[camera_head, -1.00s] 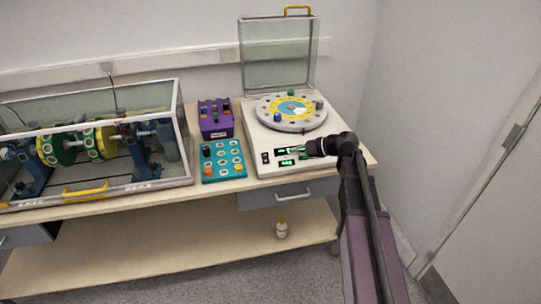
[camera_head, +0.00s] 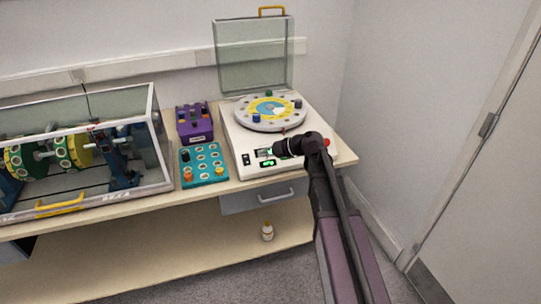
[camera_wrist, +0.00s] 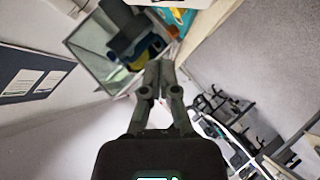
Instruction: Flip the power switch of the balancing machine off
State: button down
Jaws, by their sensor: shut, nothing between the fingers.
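The balancing machine (camera_head: 237,145) is a white box on the right of the bench, with a round disc (camera_head: 270,112) on top and its clear lid (camera_head: 254,55) standing open behind. A small black switch (camera_head: 246,159) is at the left of its front panel, beside lit green displays (camera_head: 268,164). Its rocker position is too small to tell. My gripper (camera_head: 277,150) is over the front panel, right of the switch and apart from it, partly covering the panel. In the wrist view my gripper (camera_wrist: 158,68) is shut and empty.
A teal tray (camera_head: 203,175) and a purple block (camera_head: 194,122) stand left of the machine. A clear case with a yellow handle (camera_head: 60,205) is farther left. A red button (camera_head: 326,142) is right of my arm. A bottle (camera_head: 267,232) stands on the lower shelf.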

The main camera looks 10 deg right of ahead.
aim_at(246, 160)
jog(key=w+a+f+b, duration=0.1)
jog(key=w+a+f, duration=0.1)
jog(key=w+a+f+b, duration=0.1)
jog(key=a+f+b, duration=0.1)
jog(key=shift+w+a, duration=0.2)
jog(key=shift+w, duration=0.15)
jog(key=shift+w+a+f+b, duration=0.15)
jog(key=shift+w+f+b, duration=0.35)
jog(key=shift+b, duration=0.2)
jog(key=shift+w, duration=0.1)
